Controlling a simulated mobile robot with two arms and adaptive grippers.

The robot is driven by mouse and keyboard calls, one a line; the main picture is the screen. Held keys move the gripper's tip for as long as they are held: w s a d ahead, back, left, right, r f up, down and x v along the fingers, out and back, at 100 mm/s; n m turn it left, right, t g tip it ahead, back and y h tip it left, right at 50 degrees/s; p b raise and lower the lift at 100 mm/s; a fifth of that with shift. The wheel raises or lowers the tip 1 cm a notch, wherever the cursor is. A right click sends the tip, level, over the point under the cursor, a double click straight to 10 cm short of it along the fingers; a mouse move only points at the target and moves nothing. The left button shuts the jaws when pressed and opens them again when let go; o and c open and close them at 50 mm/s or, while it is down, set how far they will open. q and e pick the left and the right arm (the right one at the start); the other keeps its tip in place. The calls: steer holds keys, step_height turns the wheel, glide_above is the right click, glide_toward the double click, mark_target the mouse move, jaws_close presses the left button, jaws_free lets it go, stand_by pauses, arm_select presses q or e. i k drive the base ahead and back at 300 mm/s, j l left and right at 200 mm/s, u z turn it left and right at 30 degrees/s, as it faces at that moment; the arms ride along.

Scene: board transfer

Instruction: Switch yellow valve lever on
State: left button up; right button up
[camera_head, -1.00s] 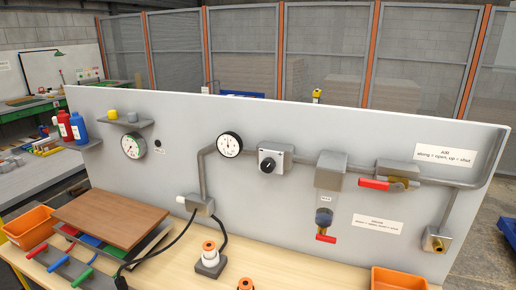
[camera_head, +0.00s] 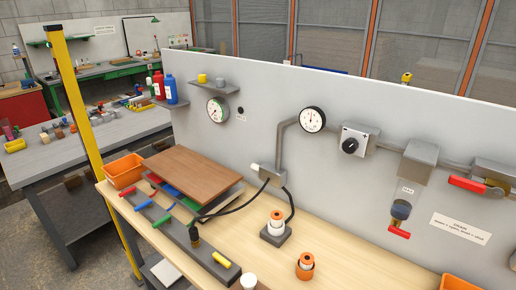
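The yellow valve lever (camera_head: 221,260) is at the near end of a dark bar (camera_head: 181,235) along the table's front left edge. It appears to lie roughly along the bar's length. A dark upright fitting (camera_head: 194,238) stands on the bar just behind the yellow lever. Neither of my grippers is in view.
A brown board (camera_head: 193,174) lies on the table behind the bar. An orange bin (camera_head: 124,171) sits at the far left corner. A black cable curves near the bar. Orange-and-white fittings (camera_head: 276,226) stand to the right. A yellow post (camera_head: 80,110) rises at left.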

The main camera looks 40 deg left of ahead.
mark_target(218, 258)
steer(key=k+u, duration=0.1)
steer(key=u, duration=1.3)
